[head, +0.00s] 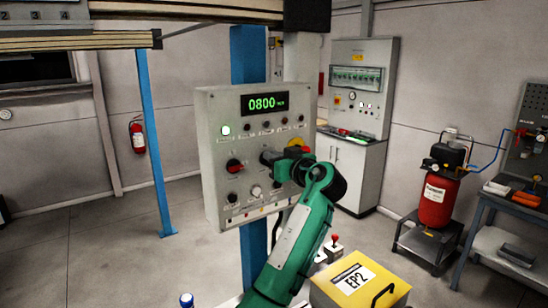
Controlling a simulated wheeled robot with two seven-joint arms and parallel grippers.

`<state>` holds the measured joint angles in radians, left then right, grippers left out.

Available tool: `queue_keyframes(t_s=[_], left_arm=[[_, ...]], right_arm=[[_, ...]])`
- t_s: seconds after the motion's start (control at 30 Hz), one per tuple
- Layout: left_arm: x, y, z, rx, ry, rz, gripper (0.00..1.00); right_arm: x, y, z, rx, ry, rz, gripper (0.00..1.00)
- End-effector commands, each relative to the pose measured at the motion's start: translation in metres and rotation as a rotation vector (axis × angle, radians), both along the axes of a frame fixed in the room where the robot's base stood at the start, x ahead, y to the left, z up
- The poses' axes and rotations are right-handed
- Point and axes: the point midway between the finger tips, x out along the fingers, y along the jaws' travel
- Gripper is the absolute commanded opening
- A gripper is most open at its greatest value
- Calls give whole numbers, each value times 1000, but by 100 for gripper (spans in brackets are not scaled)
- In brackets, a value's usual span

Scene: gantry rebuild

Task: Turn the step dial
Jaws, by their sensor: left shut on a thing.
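My left gripper (268,159) is at the middle of the box's face, right of that knob. It is shut on a dial there, which I take to be the step dial; the jaws hide it, and its pointer cannot be read. A yellow-and-red stop button (297,144) is partly hidden behind my left gripper and wrist. My right gripper is not in view.
A yellow case (358,283) marked EP2 stands at the lower right, near a red-topped joystick (334,243). A cabinet (357,165), a red compressor (437,200) and a workbench (500,213) stand behind. The floor at the left is clear.

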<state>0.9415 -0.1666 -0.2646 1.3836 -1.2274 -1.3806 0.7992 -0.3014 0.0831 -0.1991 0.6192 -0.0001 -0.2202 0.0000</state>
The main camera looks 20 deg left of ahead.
Motion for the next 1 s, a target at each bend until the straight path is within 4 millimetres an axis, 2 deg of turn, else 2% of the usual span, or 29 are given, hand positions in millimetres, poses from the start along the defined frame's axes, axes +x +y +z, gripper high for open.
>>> queue_keyframes(t_s=[0.37,0.7,1.0], left_arm=[[1,0,-1,44,55,0,0],[5,-3,-2,202,255,0,0],[8,-6,-2,352,446,0,0]], right_arm=[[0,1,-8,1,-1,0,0],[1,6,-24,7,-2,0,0],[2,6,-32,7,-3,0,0]])
